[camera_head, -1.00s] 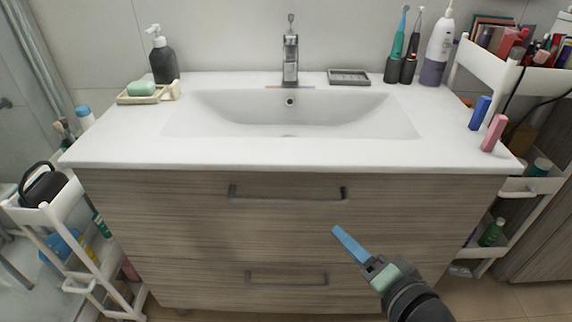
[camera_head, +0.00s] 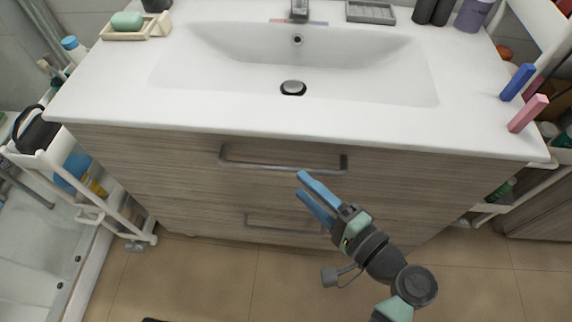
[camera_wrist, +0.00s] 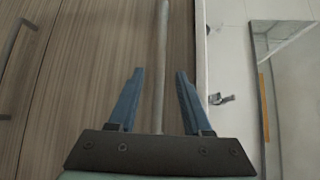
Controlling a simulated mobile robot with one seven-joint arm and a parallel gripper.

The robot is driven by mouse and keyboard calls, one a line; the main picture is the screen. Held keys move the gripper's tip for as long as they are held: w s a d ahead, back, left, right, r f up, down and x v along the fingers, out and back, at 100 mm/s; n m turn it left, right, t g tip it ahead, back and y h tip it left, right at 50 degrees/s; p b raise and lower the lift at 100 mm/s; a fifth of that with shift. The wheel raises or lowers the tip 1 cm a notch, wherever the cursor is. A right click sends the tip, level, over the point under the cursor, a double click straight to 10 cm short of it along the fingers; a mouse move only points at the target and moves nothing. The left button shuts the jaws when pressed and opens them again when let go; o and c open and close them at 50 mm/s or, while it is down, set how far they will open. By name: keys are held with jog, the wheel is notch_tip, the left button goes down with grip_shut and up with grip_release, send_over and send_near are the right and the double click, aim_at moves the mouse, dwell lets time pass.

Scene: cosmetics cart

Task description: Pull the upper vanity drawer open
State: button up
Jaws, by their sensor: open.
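The upper vanity drawer (camera_head: 180,158) has a wood-grain front and appears shut. Its grey bar handle (camera_head: 283,167) runs across the front below the white sink top. My gripper (camera_head: 308,185) is open and empty, its two blue fingers just in front of and below the right half of the handle. In the wrist view, the handle bar (camera_wrist: 161,60) runs lengthwise between the open fingers of my gripper (camera_wrist: 158,95). I cannot tell how far the fingertips are from the bar. The lower drawer's handle (camera_head: 270,222) is partly hidden by my gripper.
The white sink top (camera_head: 100,105) overhangs the drawers. A white cart (camera_head: 75,190) stands close on the left, another (camera_head: 540,180) on the right. Blue (camera_head: 517,82) and pink (camera_head: 528,113) items stand at the top's right edge.

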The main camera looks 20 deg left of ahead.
aim_at(285, 168)
jog(key=x, duration=0.7)
jog(key=shift+d, duration=0.1)
grip_shut()
dwell(1.2)
